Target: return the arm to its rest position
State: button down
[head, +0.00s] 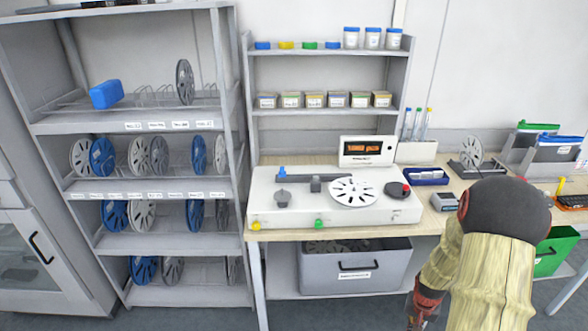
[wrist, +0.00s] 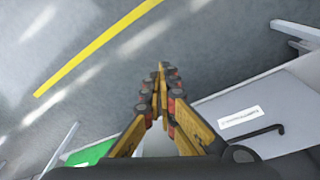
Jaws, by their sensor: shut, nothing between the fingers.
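My gripper (wrist: 160,85) is in the middle of the wrist view, with its yellow and black fingers closed together and nothing between them. It points down over the grey floor (wrist: 215,45). In the head view my arm (head: 485,250) hangs at the lower right, in front of the bench. The dark red and black gripper end (head: 425,303) shows low beside the grey bin; its fingertips are not clearly visible there.
A grey drawer bin (head: 318,276) with a black handle stands under the bench, close to my gripper; it also shows in the wrist view (wrist: 290,105). A green bin (head: 552,252) is at the right. The bench (head: 440,215) carries a reel machine (head: 280,215). A reel rack (head: 170,242) stands left.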

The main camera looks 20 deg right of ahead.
jog(key=s+a+r+n+t, duration=0.2)
jog(key=s+a+r+n, duration=0.2)
jog(key=a+r, duration=1.2)
jog(key=s+a+r+n+t+y, duration=0.1)
jog(key=s+a+r+n+t, duration=0.2)
jog(key=a+r, duration=1.3)
notch_tip(320, 180, up, 7)
jog(key=shift+s+a+f+n, duration=0.15)
jog(key=shift+s+n, duration=0.65)
jog(key=shift+s, duration=0.3)
